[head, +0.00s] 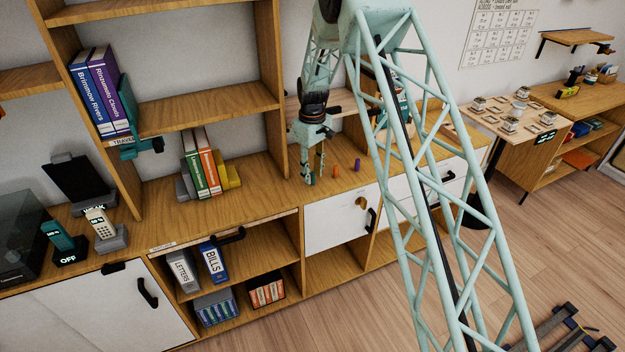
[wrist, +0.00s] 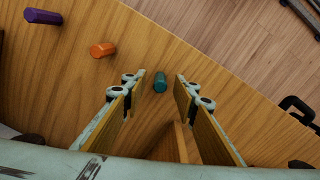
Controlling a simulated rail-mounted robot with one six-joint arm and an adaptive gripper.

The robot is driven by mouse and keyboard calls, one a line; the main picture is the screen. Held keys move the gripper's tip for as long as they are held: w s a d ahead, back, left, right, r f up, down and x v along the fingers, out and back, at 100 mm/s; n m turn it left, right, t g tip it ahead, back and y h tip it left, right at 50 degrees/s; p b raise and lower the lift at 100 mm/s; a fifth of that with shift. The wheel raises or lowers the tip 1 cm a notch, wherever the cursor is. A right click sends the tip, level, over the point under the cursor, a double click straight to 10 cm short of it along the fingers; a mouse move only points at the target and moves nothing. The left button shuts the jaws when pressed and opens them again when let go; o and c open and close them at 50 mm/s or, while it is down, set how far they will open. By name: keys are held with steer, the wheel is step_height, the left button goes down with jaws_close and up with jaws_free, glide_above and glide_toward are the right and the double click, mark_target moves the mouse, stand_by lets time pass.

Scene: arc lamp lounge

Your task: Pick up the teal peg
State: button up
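The teal peg (wrist: 159,81) stands on the wooden cabinet top, seen in the wrist view between the tips of my two fingers. My gripper (wrist: 160,90) is open around it, with a gap on each side of the peg. I cannot tell whether the fingertips reach down to the peg's height. In the head view my gripper (head: 313,170) points down over the cabinet top, and the teal peg is hard to make out among the fingers. An orange peg (wrist: 103,50) and a purple peg (wrist: 42,16) stand in a row to the left in the wrist view.
In the head view the orange peg (head: 336,171) and purple peg (head: 357,165) are right of my gripper. A tall shelf upright (head: 270,90) rises to its left. Books (head: 200,160) stand farther left. The cabinet's front edge is close by, with white doors (head: 338,217) below.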

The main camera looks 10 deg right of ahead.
mark_target(312, 172)
steer(key=shift+c, duration=0.2)
stand_by(0.3)
steer(key=c, duration=0.7)
steer(key=shift+r, duration=0.15)
steer(key=shift+c, duration=0.2)
steer(key=shift+r+p, duration=0.3)
steer(key=shift+r, duration=1.4)
steer(key=s+a+r, duration=0.1)
steer(key=s+a, duration=0.1)
steer(key=s, duration=1.3)
steer(key=shift+s+r, duration=0.15)
steer(key=shift+s, duration=0.25)
